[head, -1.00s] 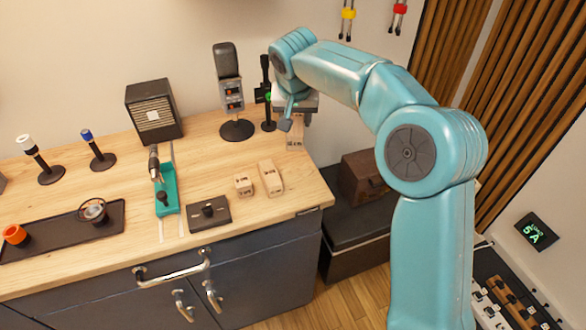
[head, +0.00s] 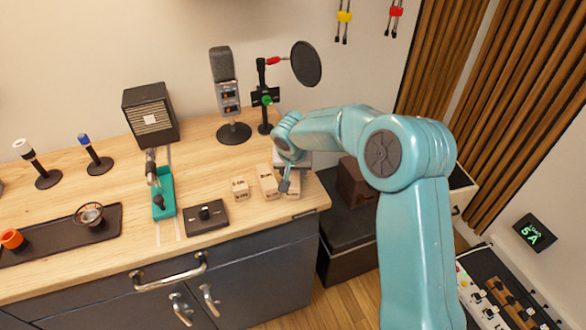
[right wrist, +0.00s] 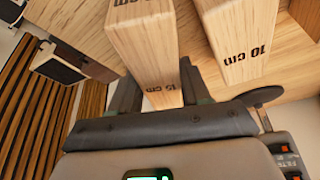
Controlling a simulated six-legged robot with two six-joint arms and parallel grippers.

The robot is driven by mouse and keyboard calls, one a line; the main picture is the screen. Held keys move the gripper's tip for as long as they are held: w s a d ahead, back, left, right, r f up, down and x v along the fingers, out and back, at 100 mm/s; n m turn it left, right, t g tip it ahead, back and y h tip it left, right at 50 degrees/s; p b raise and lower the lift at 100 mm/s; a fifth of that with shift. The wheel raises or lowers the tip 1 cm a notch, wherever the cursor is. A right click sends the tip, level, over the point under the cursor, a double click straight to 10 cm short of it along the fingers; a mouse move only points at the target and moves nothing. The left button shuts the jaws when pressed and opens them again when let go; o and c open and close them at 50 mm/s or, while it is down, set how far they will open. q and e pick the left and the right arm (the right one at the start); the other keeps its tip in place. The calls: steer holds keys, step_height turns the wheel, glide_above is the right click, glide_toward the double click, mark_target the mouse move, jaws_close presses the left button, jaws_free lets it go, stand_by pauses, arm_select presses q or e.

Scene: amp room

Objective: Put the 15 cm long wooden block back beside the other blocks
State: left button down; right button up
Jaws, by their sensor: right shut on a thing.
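The 15 cm wooden block (right wrist: 145,45) is between the fingers of my right gripper (right wrist: 163,95) in the right wrist view, its "15 cm" mark facing the camera. In the head view my right gripper (head: 289,174) is low over the right end of the wooden counter, and the block (head: 293,188) shows partly below it. The 10 cm block (right wrist: 238,40) is beside it, close by; it also shows in the head view (head: 267,183), with the smallest block (head: 240,189) to its left. Whether the held block touches the counter is unclear. My left gripper is not in view.
A microphone (head: 231,100) and a stand with a round pop filter (head: 306,64) are behind the blocks. A dark box with a knob (head: 206,217) lies in front left. The counter's right edge is close to the held block.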

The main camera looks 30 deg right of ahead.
steer(key=shift+a+f+b, duration=0.1)
steer(key=shift+f+b, duration=0.05)
steer(key=shift+b, duration=0.2)
steer(key=o, duration=1.2)
steer(key=shift+c, duration=0.2)
steer(key=shift+r, duration=0.2)
steer(key=shift+r+p, duration=0.25)
steer(key=shift+p, duration=0.1)
steer(key=b+v, duration=0.1)
steer(key=v, duration=1)
steer(key=shift+r, duration=0.3)
steer(key=shift+f, duration=0.1)
